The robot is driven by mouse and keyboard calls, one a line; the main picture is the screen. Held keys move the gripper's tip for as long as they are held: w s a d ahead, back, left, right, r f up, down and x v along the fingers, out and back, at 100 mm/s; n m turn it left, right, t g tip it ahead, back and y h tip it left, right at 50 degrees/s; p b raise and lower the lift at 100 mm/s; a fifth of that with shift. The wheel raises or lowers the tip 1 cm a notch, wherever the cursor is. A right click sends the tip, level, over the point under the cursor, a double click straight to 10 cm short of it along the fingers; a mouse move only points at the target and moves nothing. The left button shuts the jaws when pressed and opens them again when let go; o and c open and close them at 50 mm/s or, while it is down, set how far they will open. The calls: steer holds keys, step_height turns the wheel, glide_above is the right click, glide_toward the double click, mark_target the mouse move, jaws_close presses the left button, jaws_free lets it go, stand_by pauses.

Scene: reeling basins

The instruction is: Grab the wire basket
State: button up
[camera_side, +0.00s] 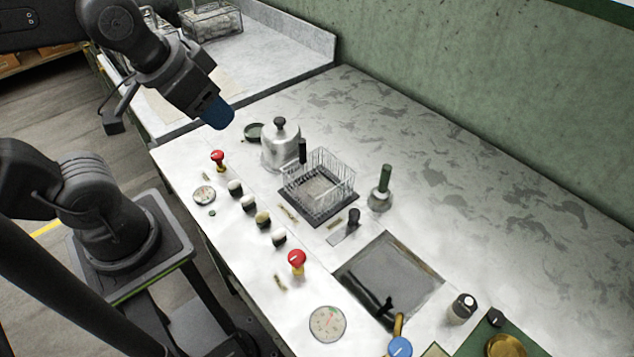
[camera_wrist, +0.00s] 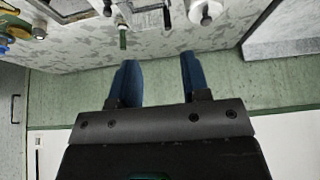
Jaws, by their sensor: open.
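The wire basket (camera_side: 338,172) stands upright on a dark square plate in the middle of the grey worktop in the side view. An upright black handle (camera_side: 302,151) shows at its far left corner. My gripper (camera_side: 217,114) is up and to the left of the basket, above the worktop's left part and clear of it. In the wrist view its two blue fingers (camera_wrist: 160,78) are apart, with nothing between them. I cannot make out the basket clearly in the wrist view.
A metal canister (camera_side: 281,147) stands close behind the basket to the left. A green-handled tool (camera_side: 382,189) stands to its right; a sunken basin (camera_side: 390,275) lies in front. The worktop's right side is clear.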

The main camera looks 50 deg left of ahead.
steer(key=shift+c, duration=0.9)
steer(key=m+g, duration=0.6)
steer(key=m, duration=1.2)
glide_above(336, 157)
step_height(336, 157, down, 6)
step_height(336, 157, down, 13)
steer(key=shift+f, duration=0.1)
